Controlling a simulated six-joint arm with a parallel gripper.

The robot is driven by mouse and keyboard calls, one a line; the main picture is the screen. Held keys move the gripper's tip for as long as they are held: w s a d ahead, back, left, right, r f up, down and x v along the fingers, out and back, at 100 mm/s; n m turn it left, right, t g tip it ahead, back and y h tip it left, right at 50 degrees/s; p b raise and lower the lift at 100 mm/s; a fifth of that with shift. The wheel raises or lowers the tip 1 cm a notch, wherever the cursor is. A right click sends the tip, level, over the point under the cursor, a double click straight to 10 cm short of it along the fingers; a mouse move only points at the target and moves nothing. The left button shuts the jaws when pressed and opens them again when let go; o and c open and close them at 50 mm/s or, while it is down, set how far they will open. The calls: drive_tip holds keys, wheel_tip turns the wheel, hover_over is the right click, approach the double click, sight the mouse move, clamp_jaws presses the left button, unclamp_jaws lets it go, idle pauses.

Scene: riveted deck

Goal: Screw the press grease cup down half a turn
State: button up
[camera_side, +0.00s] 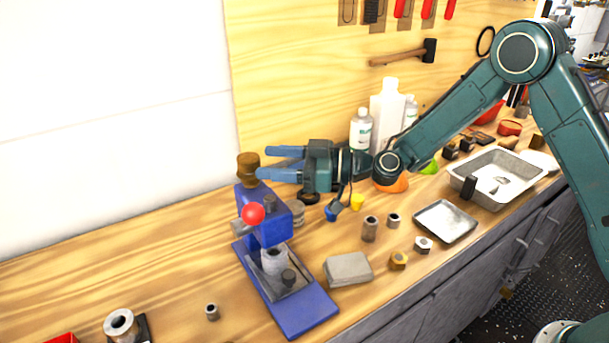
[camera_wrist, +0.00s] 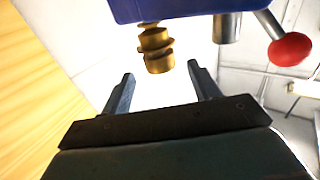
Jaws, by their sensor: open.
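The press (camera_side: 265,215) is blue with a red ball on its lever and stands on the wooden bench. Its brass grease cup (camera_side: 248,166) sits upright on top of the press at the back. My gripper (camera_side: 264,163) is open and level, with its fingers pointing left at the cup's height. In the wrist view the ridged brass cup (camera_wrist: 155,50) appears beyond the gap between my two fingertips (camera_wrist: 160,72). The fingers are apart and nothing is gripped. In the side view the fingertips overlap the cup's edge, so I cannot tell the exact distance there.
White bottles (camera_side: 387,112) stand behind my wrist. The press lever's red ball (camera_side: 253,214) sticks out below my gripper. Small bushings (camera_side: 370,229), nuts (camera_side: 398,260), a grey block (camera_side: 347,269) and metal trays (camera_side: 446,221) lie to the right.

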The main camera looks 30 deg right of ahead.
sight(247, 157)
drive_tip(key=shift+x, duration=2.65)
drive_tip(key=c, duration=1)
